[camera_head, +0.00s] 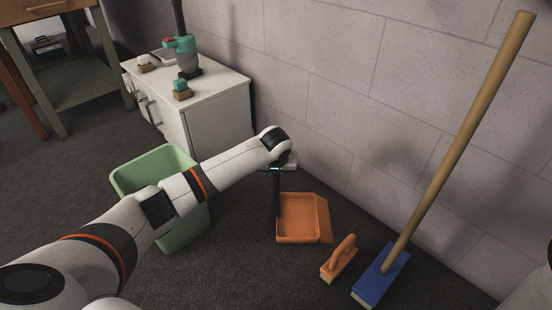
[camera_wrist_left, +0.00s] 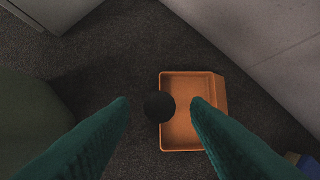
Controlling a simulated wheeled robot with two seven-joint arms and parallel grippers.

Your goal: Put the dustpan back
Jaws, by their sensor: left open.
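The orange dustpan (camera_head: 304,222) lies on the dark floor by the wall, its black handle (camera_head: 277,196) standing upright at its left side. My left gripper (camera_head: 278,169) is above the dustpan, right over the handle's top. In the left wrist view, the dustpan (camera_wrist_left: 182,134) lies below and the handle's round black end (camera_wrist_left: 159,106) appears between the two green fingers. The fingers are open, with gaps on both sides of the handle end. I cannot tell how far above it they are. My right gripper is not in view.
A green bin (camera_head: 185,228) stands left of the dustpan, partly behind my left arm. A white cabinet (camera_head: 220,117) stands against the wall (camera_head: 340,95). An orange hand brush (camera_head: 339,262) and a blue broom (camera_head: 382,274) with a wooden handle are to the right.

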